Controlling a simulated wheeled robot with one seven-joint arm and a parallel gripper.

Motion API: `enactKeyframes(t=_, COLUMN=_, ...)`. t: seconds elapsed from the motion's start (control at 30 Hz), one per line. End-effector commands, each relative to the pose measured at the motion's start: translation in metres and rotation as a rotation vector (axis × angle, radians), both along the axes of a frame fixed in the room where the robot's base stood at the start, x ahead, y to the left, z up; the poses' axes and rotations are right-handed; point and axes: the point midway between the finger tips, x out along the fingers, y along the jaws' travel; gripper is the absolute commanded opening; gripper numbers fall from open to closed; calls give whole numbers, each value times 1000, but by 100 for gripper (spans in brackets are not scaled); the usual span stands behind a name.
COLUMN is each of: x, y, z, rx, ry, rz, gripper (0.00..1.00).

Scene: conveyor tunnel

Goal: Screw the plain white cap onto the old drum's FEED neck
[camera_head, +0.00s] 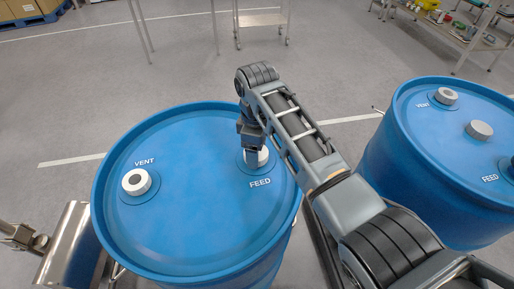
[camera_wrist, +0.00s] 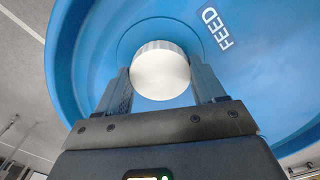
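The left blue drum (camera_head: 190,225) has a FEED neck at its right side, marked by a FEED label (camera_head: 260,183). My gripper (camera_head: 256,152) points down over that neck. In the wrist view, a plain white cap (camera_wrist: 160,75) with a ridged edge sits between the two fingers of my gripper (camera_wrist: 160,82), which appear to touch it on both sides. The cap also shows in the head view (camera_head: 262,158), partly behind the gripper. It is at the FEED neck, and it hides the neck and its thread. I cannot tell how far down it sits.
The left drum's VENT neck (camera_head: 136,182) is white with a grey centre. A second blue drum (camera_head: 415,175) stands at right, with its own VENT fitting (camera_head: 446,96) and a grey round cap (camera_head: 479,130) on its lid. A metal object (camera_head: 68,245) is at the lower left.

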Motion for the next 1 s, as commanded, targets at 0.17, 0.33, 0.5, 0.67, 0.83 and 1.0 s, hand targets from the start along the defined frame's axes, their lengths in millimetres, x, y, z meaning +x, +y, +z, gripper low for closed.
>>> enactKeyframes(t=0.17, x=0, y=2, z=1, rx=2, ry=-2, rz=16, gripper=85)
enactKeyframes(t=0.33, x=0, y=1, z=0, rx=1, ry=-1, rz=15, gripper=98)
enactKeyframes(t=0.5, x=0, y=1, z=0, rx=0, ry=0, rz=15, gripper=98)
enactKeyframes(t=0.67, x=1, y=1, z=9, rx=0, ry=-3, rz=15, gripper=98)
enactKeyframes(t=0.83, x=1, y=1, z=36, rx=1, ry=-4, rz=15, gripper=98)
enactKeyframes(t=1.0, x=1, y=1, z=62, rx=1, ry=-4, rz=16, gripper=98)
